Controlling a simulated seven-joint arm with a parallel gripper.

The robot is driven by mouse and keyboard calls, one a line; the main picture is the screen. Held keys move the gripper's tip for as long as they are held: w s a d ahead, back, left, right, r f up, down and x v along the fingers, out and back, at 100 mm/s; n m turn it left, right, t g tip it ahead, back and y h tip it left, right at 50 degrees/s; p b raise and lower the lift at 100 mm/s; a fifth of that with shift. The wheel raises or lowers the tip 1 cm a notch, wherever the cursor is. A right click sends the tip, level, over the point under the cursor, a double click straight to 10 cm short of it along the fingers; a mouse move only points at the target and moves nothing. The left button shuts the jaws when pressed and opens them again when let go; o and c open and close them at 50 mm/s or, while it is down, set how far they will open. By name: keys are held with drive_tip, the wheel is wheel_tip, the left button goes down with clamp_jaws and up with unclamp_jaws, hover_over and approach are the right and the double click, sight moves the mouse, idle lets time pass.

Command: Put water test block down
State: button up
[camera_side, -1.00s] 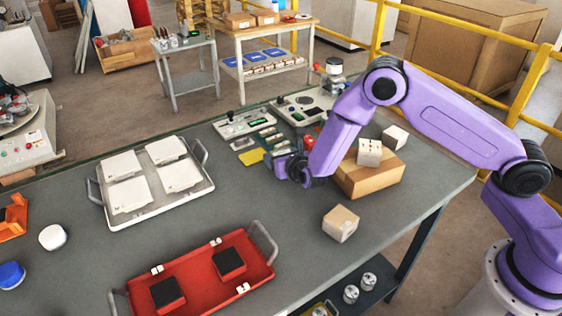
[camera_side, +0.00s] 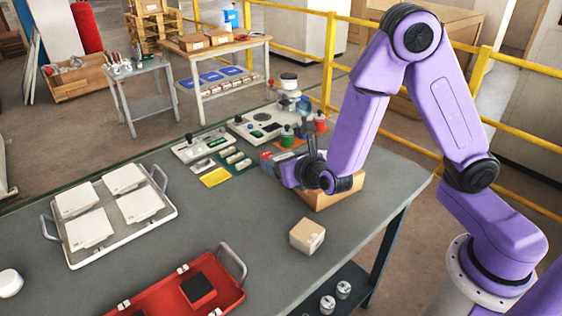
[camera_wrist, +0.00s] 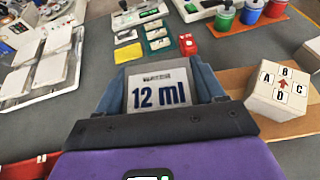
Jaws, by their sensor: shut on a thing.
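The water test block (camera_wrist: 158,98) is a grey-white block marked "12 ml" in the wrist view. My gripper (camera_wrist: 159,80) is shut on it, with a blue-grey finger on each side. In the side view my gripper (camera_side: 286,173) is low over the table, close to the left of a cardboard box (camera_side: 335,194). The block cannot be made out clearly there. I cannot tell whether its underside touches the table.
A white cube lettered A, B, C, D (camera_wrist: 282,92) sits right of my gripper on cardboard. Beyond are a yellow pad (camera_side: 215,177), a red piece (camera_wrist: 188,45) and colored bottles (camera_wrist: 250,12). A small carton (camera_side: 307,237) stands in front. White tray (camera_side: 160,222) and red tray (camera_side: 150,297) lie left.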

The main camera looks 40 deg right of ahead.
drive_tip(key=shift+s+r, duration=0.15)
drive_tip(key=shift+s, duration=0.1)
drive_tip(key=shift+r, duration=2.3)
drive_tip(key=s+d+m+g+h, duration=0.2)
drive_tip(key=s+d+m+h, duration=0.2)
drive_tip(key=d, duration=0.4)
drive_tip(key=s+d+m+g+h, duration=0.2)
drive_tip(key=s+d+m+h, duration=0.15)
drive_tip(key=d, duration=0.55)
drive_tip(key=s+d+m+g+h, duration=0.4)
drive_tip(key=s+d+m+g, duration=0.6)
drive_tip(key=s, duration=0.6)
drive_tip(key=n, duration=0.2)
hover_over(395, 172)
drive_tip(key=shift+m+t, duration=0.25)
drive_tip(key=shift+t, duration=0.15)
wheel_tip(395, 172, down, 14)
drive_tip(key=shift+s+f, duration=0.15)
drive_tip(key=shift+f, duration=1.55)
drive_tip(key=shift+f, duration=0.15)
